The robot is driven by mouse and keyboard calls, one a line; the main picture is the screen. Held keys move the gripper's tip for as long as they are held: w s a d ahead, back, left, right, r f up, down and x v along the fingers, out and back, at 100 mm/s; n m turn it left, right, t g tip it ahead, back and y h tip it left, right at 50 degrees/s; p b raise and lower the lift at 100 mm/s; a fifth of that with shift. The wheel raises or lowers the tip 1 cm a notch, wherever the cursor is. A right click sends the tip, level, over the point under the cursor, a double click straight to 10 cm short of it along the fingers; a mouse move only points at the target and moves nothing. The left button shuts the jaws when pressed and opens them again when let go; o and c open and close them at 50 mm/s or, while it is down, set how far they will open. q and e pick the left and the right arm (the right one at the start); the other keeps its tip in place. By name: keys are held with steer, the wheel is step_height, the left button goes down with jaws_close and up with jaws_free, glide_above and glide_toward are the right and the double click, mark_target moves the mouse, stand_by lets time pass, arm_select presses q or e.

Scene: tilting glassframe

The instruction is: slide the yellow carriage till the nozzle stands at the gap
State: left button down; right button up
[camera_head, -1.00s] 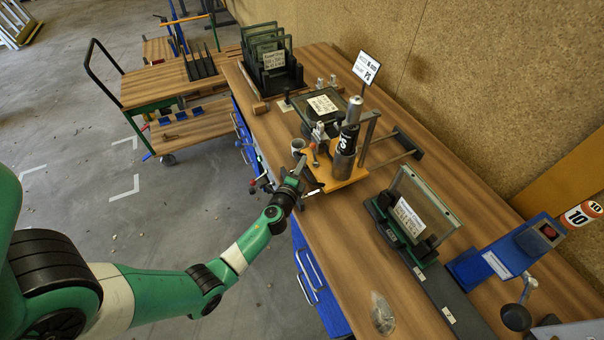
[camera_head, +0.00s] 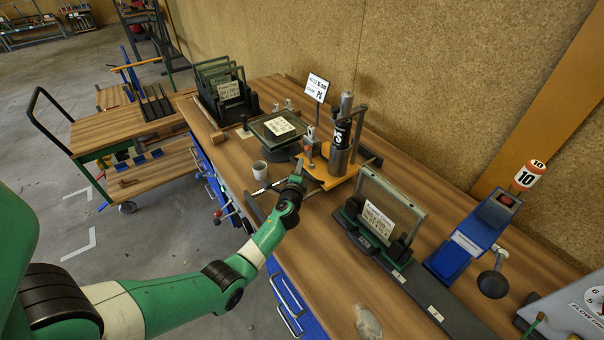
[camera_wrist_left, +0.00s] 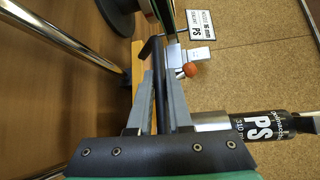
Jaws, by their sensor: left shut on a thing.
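The yellow carriage (camera_head: 318,173) sits on the bench and carries an upright black and grey cartridge (camera_head: 341,135) marked PS. My left gripper (camera_head: 298,176) is at the carriage's near left edge. In the left wrist view its grey fingers (camera_wrist_left: 164,95) are shut around a black bar, seemingly the carriage's handle. An edge of the yellow carriage (camera_wrist_left: 137,70) and the PS cartridge (camera_wrist_left: 262,128) show there too. A glass pane with a white note (camera_head: 279,126) lies on a dark stand left of the carriage. I cannot make out the nozzle tip or the gap. My right gripper is out of view.
A white mug (camera_head: 260,171) stands left of my gripper. An upright glass frame (camera_head: 377,216) in a dark holder stands to the right, with a blue device (camera_head: 470,242) beyond. A rack of panes (camera_head: 226,98) is at the far left. An orange knob (camera_wrist_left: 189,70) is near my fingers.

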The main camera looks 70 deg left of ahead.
arm_select(q)
steer(key=shift+w, duration=0.1)
steer(key=c, duration=0.8)
jaws_free()
steer(key=shift+c, duration=0.2)
steer(key=p+v, duration=0.4)
steer(key=v, duration=0.7)
steer(key=shift+d, duration=0.3)
steer(key=shift+r, duration=0.1)
